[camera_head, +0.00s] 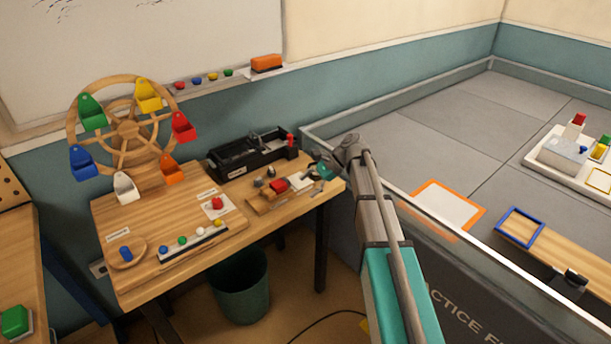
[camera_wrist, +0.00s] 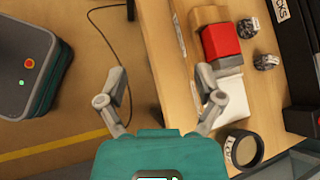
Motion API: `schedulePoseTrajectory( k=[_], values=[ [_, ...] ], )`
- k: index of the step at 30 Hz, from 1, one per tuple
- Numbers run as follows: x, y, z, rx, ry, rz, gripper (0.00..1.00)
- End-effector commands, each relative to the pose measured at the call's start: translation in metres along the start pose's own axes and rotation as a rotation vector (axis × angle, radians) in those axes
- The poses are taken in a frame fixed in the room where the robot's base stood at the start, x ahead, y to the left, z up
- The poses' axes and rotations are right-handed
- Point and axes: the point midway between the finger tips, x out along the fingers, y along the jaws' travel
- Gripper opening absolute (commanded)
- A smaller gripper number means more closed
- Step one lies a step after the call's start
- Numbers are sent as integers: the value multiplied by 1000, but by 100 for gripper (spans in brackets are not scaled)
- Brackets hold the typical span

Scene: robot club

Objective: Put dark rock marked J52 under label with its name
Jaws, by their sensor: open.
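Two small dark rocks lie on the wooden desk, one (camera_wrist: 247,27) near the top and one (camera_wrist: 266,61) lower right in the wrist view. No J52 marking is readable on either rock. White cards are on the desk, but I cannot tell which label bears the rock's name. My gripper (camera_wrist: 157,98) is open and empty; its right finger overlaps the white piece by the desk's edge, and its left finger is over the floor. In the head view my gripper (camera_head: 325,163) is at the desk's right end.
A red block (camera_wrist: 220,45) and a round dark-rimmed lens (camera_wrist: 243,150) lie near the rocks. A black tray (camera_head: 240,158) stands behind, with a wooden wheel (camera_head: 125,130) at left. A glass-walled practice field (camera_head: 420,110) is to the right.

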Motion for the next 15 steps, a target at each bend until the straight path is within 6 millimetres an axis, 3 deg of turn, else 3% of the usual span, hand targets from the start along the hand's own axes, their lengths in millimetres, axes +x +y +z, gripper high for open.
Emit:
schedulePoseTrajectory(
  k=[11,15],
  values=[
    [29,63,-18,-219,179,78,86],
    [41,98,-29,-345,275,140,86]
  ],
)
